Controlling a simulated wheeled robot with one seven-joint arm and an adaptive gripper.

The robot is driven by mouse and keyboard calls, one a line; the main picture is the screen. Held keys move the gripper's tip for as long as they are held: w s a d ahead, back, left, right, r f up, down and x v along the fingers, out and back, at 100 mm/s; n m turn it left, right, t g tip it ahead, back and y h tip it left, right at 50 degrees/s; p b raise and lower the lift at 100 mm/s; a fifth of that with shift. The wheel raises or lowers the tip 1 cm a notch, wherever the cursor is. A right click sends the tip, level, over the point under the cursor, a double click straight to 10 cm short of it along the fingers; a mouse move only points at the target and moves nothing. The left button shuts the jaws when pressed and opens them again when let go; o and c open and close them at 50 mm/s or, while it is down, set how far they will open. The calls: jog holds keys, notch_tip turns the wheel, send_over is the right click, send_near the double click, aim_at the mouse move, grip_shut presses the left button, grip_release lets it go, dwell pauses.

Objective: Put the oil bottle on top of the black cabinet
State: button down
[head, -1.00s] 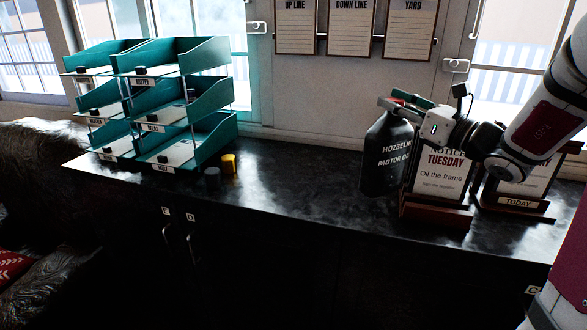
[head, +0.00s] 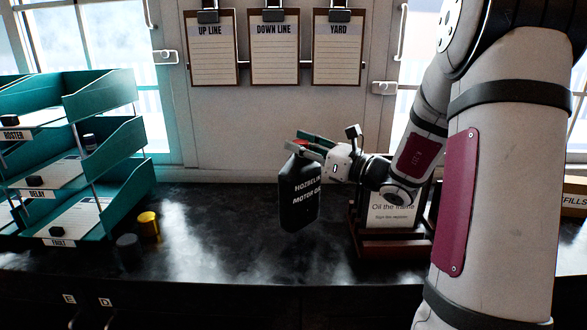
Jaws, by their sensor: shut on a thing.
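The oil bottle (head: 299,200) is black with white lettering and a red cap. It hangs upright from my gripper (head: 305,147), which is shut on it near the cap. The black cabinet (head: 215,262) has a dark, glossy top that runs across the view. The bottle shows in front of the cabinet top; I cannot tell for sure whether its base touches the top or is a little above it.
Teal letter trays (head: 70,190) stand at the left. A yellow cylinder (head: 148,226) and a dark cylinder (head: 129,250) stand beside them. A notice stand (head: 392,243) is right of the bottle. Clipboards (head: 281,50) hang behind. The cabinet top between cylinders and bottle is clear.

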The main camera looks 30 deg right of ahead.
aim_at(309, 166)
jog(key=shift+f, duration=2.15)
jog(key=c, duration=1.2)
grip_release()
jog(key=shift+f, duration=0.2)
jog(key=shift+r, duration=0.1)
